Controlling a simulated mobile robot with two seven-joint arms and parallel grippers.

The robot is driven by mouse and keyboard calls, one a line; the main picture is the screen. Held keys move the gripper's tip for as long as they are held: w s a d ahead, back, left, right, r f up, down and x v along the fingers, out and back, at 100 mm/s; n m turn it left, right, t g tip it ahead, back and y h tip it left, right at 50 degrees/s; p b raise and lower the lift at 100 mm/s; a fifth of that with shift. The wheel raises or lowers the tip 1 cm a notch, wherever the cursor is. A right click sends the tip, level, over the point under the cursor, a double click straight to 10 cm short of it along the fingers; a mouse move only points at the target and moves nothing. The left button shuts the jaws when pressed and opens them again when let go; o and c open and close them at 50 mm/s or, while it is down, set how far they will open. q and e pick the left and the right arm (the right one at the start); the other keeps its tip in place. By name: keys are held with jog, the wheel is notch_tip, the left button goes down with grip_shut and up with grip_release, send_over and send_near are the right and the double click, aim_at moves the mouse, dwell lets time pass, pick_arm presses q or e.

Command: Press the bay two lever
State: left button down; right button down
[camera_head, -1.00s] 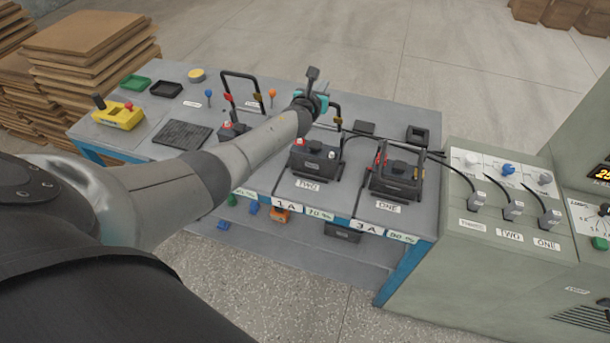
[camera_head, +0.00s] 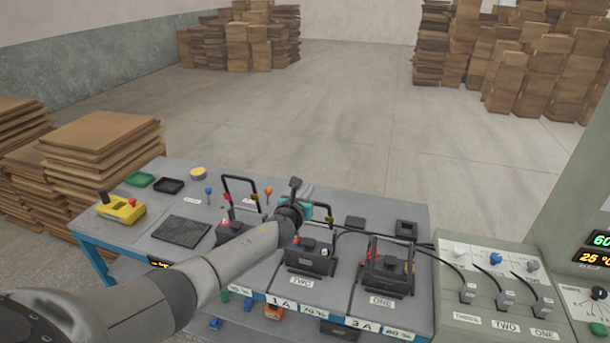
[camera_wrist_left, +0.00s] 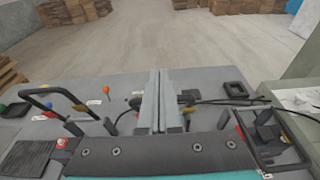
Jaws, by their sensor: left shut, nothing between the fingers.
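The bay labelled TWO (camera_head: 301,282) holds a black battery (camera_head: 309,260) with a red cap. A black bar (camera_head: 327,208), which looks like part of the bay two lever, shows behind my left gripper; most of it is hidden. My left gripper (camera_head: 295,184) is above the rear of bay two, its fingers shut and empty, pointing up and away in the head view. In the left wrist view the shut fingers (camera_wrist_left: 158,100) stand in front of the bench and cover bay two. I cannot tell whether they touch the bar. My right gripper is not in view.
A raised black hoop (camera_head: 240,182) stands left of my gripper. Bay ONE's battery (camera_head: 388,274) sits inside a lowered hoop. Cables run to the grey panel (camera_head: 470,322) at right. Blue and orange ball-topped pegs (camera_head: 268,191) stand at the back.

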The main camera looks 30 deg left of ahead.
pick_arm(q)
jog(key=r, duration=0.1)
jog(key=s+r+p, duration=0.1)
jog(key=r, duration=0.1)
jog(key=s+r+p, duration=0.1)
jog(key=r, duration=0.1)
jog(key=shift+s+d, duration=0.25)
jog(key=shift+d, duration=0.1)
dwell(0.3)
